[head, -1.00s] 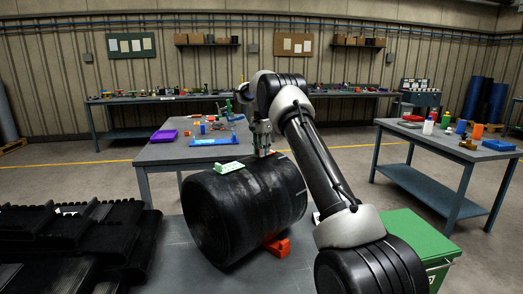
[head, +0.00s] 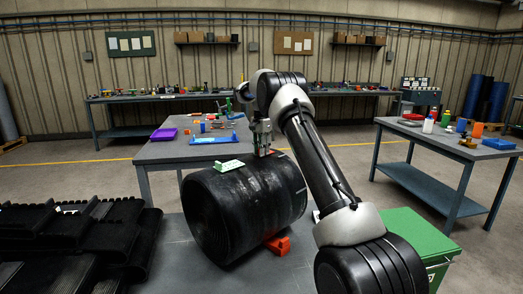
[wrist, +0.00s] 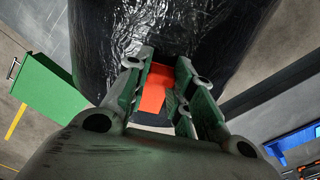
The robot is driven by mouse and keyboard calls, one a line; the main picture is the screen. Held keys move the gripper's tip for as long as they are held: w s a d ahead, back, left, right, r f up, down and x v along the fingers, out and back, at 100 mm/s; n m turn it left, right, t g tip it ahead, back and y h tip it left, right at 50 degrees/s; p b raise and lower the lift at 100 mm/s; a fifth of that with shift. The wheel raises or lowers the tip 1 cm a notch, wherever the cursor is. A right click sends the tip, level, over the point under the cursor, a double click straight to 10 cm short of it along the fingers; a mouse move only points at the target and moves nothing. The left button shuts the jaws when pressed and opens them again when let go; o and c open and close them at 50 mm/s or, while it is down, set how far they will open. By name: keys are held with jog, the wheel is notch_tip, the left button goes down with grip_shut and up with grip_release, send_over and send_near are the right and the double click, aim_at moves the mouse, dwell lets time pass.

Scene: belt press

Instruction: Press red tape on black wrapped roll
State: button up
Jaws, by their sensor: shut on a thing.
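The black wrapped roll (head: 240,205) lies on its side on the near grey table, its round end facing front left. It fills the top of the wrist view (wrist: 190,30), with shiny wrinkled wrap. My gripper (head: 264,153) points down at the upper back of the roll. In the wrist view, my gripper (wrist: 158,85) has its two fingers on either side of a red-orange piece, the red tape (wrist: 153,92), and is shut on it. The tape's far end meets the black wrap; I cannot tell how firmly it touches. In the head view, the fingers mostly hide the tape.
A pale green piece (head: 229,165) lies on top of the roll. A red wedge (head: 278,244) sits under its right side. Black ribbed belting (head: 70,240) is stacked at left. A green bin (head: 415,235) stands at right. A blue tray (head: 213,139) lies on the table behind.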

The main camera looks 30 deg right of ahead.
dwell(0.4)
jog(key=o, duration=0.8)
notch_tip(320, 180, up, 12)
jog(key=shift+s+a+r, duration=0.15)
jog(key=shift+a+r, duration=0.3)
jog(key=shift+r, duration=0.35)
jog(key=shift+s+a+r, duration=0.15)
jog(key=shift+a+r, duration=0.35)
jog(key=shift+r, duration=0.35)
jog(key=shift+s+a+r, duration=0.15)
jog(key=shift+a+r, duration=0.3)
jog(key=shift+r, duration=0.35)
